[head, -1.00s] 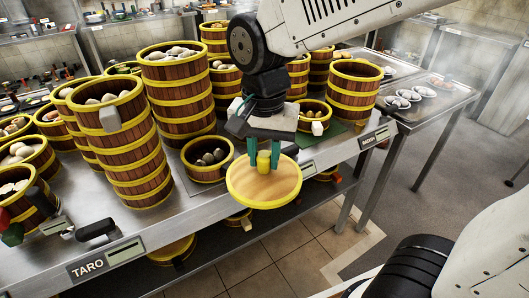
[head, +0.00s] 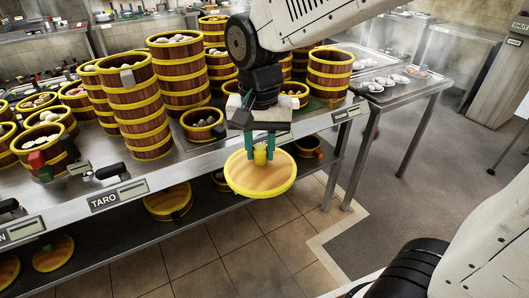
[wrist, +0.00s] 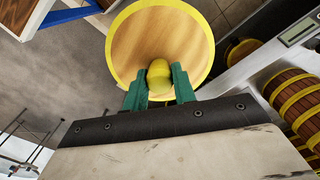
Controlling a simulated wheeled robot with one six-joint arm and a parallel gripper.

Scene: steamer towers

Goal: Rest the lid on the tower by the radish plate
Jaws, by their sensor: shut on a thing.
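The lid (head: 260,182) is a round wooden disc with a yellow rim and a yellow knob. My gripper (head: 260,150) has its green fingers shut on the knob, and the lid hangs roughly level in front of the table's edge. The wrist view also shows the lid (wrist: 160,45) with the knob between the fingers. The radish plate (head: 347,114) is a label on the table's front edge, to the right of the lid. A tower of stacked wooden steamers with yellow bands (head: 330,76) stands just behind that plate, with no lid on top. My arm hides part of the steamers left of it.
The taro plate (head: 118,195) is further left on the table edge. Tall steamer towers (head: 138,110) and a low steamer (head: 202,124) stand behind the edge. A side table (head: 405,90) with small bowls is at right. A lower shelf holds steamers (head: 168,203). Open floor lies in front.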

